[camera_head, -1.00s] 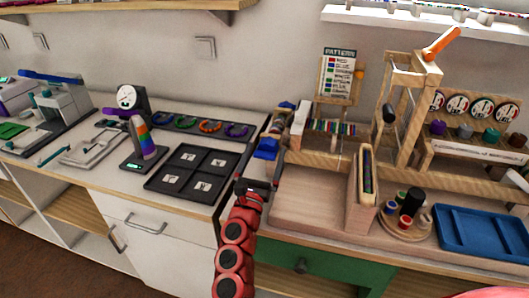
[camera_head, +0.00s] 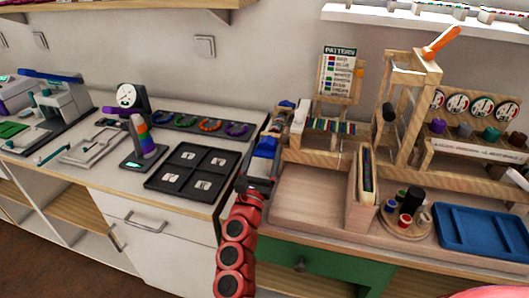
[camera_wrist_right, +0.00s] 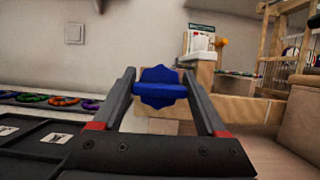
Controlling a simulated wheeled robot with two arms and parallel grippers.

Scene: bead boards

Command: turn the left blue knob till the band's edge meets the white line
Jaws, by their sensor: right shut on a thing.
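The left blue knob (camera_head: 265,146) sits at the left end of the wooden rig (camera_head: 312,155). In the right wrist view the lobed blue knob (camera_wrist_right: 160,88) stands between the two dark fingers, in front of a pale wooden block. My right gripper (camera_head: 262,165) reaches up to it from the front and is shut on it; the gripper also shows in the right wrist view (camera_wrist_right: 159,76). I cannot make out the band's edge or the white line; the fingers and knob may hide them. My left gripper is not in view.
A black tray of square pads (camera_head: 193,174) lies left of my right arm. An empty wooden bin (camera_head: 305,195) is to its right, with a blue tray (camera_head: 485,235) farther right. A pattern card (camera_head: 339,72) stands behind the rig.

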